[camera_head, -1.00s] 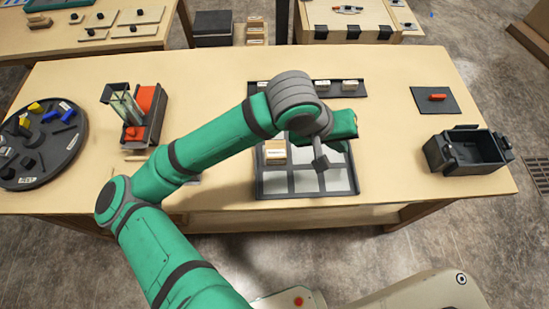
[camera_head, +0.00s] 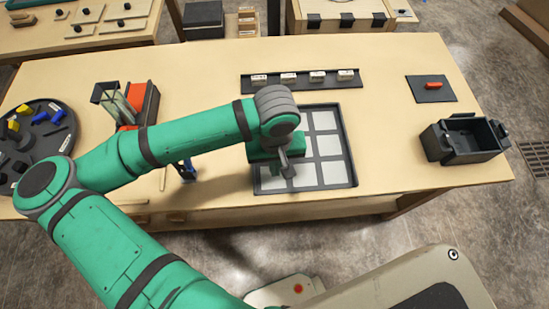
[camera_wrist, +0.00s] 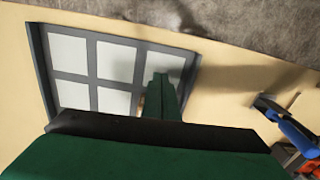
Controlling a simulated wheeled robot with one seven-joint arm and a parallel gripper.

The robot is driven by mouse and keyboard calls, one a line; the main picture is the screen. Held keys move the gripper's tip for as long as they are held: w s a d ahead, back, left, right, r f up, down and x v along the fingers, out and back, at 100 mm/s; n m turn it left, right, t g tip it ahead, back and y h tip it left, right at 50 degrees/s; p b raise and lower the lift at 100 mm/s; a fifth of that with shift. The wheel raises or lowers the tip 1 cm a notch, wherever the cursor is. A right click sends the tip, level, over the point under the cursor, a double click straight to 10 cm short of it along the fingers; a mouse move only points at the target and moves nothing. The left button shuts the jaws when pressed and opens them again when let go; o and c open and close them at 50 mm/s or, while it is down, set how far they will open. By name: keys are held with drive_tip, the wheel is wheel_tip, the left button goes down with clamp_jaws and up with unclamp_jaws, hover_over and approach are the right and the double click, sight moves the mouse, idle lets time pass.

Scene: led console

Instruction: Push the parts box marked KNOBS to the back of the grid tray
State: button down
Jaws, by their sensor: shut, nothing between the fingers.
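The grid tray (camera_head: 335,187) lies on the bench with pale square cells and a dark frame. It also shows in the wrist view (camera_wrist: 41,68). My gripper (camera_wrist: 162,88) is shut and points down over the tray. In the head view my green hand and wrist cover the tray's left cells. No KNOBS box can be made out now: a small pale sliver (camera_wrist: 140,104) beside my fingers in the wrist view may be part of a box, but I cannot tell. Contact is hidden.
A dark rack (camera_head: 302,85) with several small labelled boxes stands just behind the tray; its labels are unreadable. A black open bin (camera_head: 463,142) and a dark mat with a red part (camera_head: 433,86) are at right. A round turntable (camera_head: 30,150) is at left.

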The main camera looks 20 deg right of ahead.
wheel_tip(320, 180, down, 3)
drive_tip(key=shift+f, duration=0.15)
drive_tip(key=shift+w+d, duration=0.2)
drive_tip(key=shift+w, duration=0.4)
drive_tip(key=shift+w+d, duration=0.15)
drive_tip(key=shift+w, duration=0.4)
drive_tip(key=shift+w+d, duration=0.15)
drive_tip(key=shift+w, duration=0.6)
